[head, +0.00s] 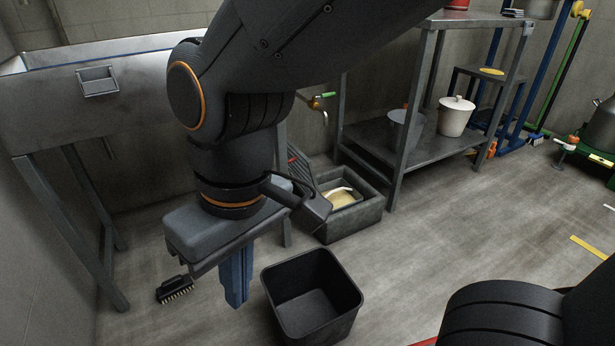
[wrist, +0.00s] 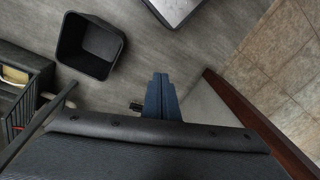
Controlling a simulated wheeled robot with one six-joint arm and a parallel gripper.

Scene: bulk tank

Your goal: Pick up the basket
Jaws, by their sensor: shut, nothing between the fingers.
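The basket (head: 320,268) looks like a black, square, open-topped bin. It stands upright on the floor in the lower middle of the head view and looks empty. In the wrist view the basket (wrist: 72,36) is at the upper left. My gripper (head: 236,298) points down with its blue fingers closed together, just left of the basket in the head view and apart from it. In the wrist view my gripper (wrist: 160,82) is shut and empty, to the lower right of the basket.
A black brush (head: 175,289) lies on the floor left of my gripper. A grey box (head: 350,222) with things in it stands behind the basket. A metal sink (head: 120,85) is at the left, and a metal shelf (head: 425,150) stands behind.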

